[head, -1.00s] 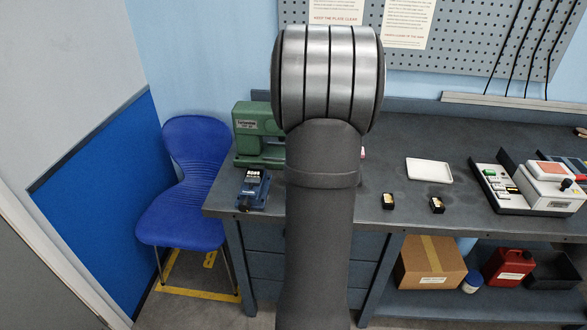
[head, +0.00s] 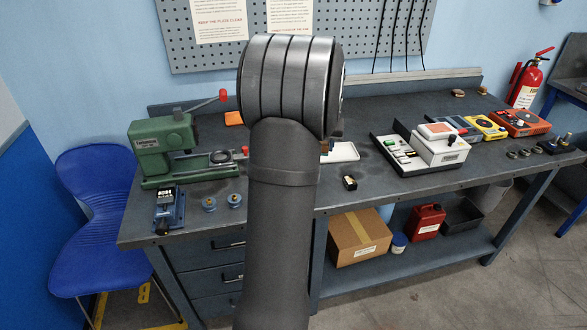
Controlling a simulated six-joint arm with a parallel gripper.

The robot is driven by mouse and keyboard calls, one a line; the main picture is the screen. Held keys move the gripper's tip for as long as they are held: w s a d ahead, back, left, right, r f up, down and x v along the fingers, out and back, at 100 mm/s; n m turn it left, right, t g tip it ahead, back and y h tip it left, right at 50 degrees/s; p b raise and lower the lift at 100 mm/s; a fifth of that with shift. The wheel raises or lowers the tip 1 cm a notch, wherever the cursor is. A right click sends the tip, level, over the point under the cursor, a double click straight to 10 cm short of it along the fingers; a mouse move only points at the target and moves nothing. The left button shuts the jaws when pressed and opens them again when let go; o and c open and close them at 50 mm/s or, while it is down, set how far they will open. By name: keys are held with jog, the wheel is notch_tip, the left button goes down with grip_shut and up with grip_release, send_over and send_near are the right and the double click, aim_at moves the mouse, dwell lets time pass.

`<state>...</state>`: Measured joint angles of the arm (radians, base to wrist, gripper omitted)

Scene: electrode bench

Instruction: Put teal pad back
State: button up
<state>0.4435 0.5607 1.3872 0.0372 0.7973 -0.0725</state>
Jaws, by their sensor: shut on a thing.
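I cannot make out a teal pad in the head view. My own arm stands in the middle of the picture and covers part of the bench. My gripper is hidden behind the arm, so its fingers and anything between them do not show. A flat orange piece (head: 234,118) lies on the bench left of the arm. A white tray (head: 345,152) shows just right of the arm, partly covered by it. A small black block with a pale top (head: 349,183) sits in front of the tray.
A green press (head: 162,145) with a red-tipped lever stands at the bench's left. A blue device (head: 169,210) and two blue knobs (head: 234,200) are near the front edge. A white instrument (head: 440,145) and yellow (head: 485,126) and orange boxes (head: 520,122) stand at right.

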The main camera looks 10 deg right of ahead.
jog(key=shift+d, duration=0.35)
jog(key=w+a+f, duration=0.4)
jog(key=w+a, duration=0.1)
jog(key=w+a+f, duration=0.2)
jog(key=w, duration=0.1)
jog(key=shift+w+a+f, duration=0.15)
jog(key=shift+a+f, duration=0.05)
jog(key=shift+f, duration=2.15)
jog(key=shift+f, duration=0.2)
jog(key=o, duration=0.9)
jog(key=shift+o, duration=0.2)
jog(key=shift+r, duration=0.1)
jog(key=v, duration=1.2)
